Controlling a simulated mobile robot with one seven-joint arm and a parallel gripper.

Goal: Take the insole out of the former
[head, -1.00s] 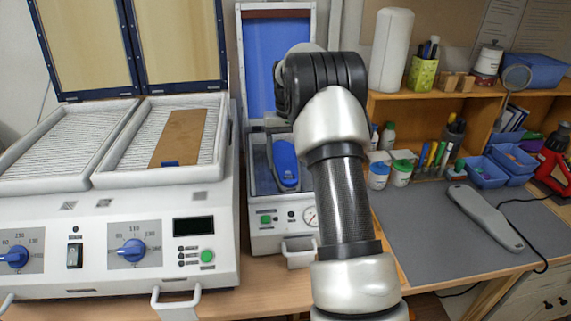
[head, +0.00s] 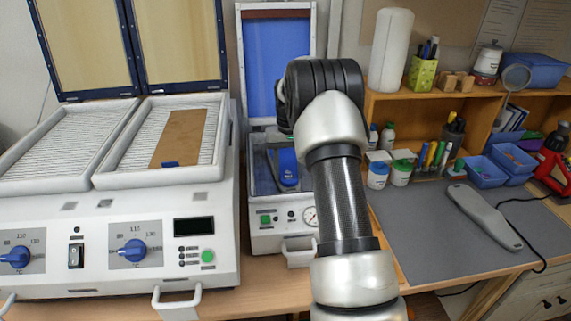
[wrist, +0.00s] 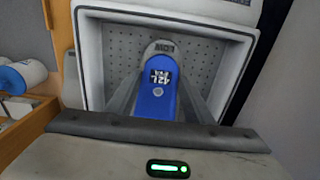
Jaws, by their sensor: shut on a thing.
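The former (head: 281,235) is a white press with its blue-lined lid (head: 276,70) standing open. The blue insole (head: 288,166) is in its open box, partly hidden by my arm in the head view. In the wrist view the insole (wrist: 157,101) shows a dark "42L EVA" label, with a grey end marked "LOW" above it. My gripper (wrist: 161,72) has one finger along each side of the insole and is shut on it. The perforated floor of the box (wrist: 118,50) shows around it. I cannot tell whether the insole touches the floor.
A two-bed heater (head: 120,235) with a brown sheet (head: 178,138) on its right bed stands close on the left. To the right are a grey mat (head: 430,235), a grey tool (head: 484,215), blue bins (head: 487,172) and a shelf with bottles. The front of the mat is clear.

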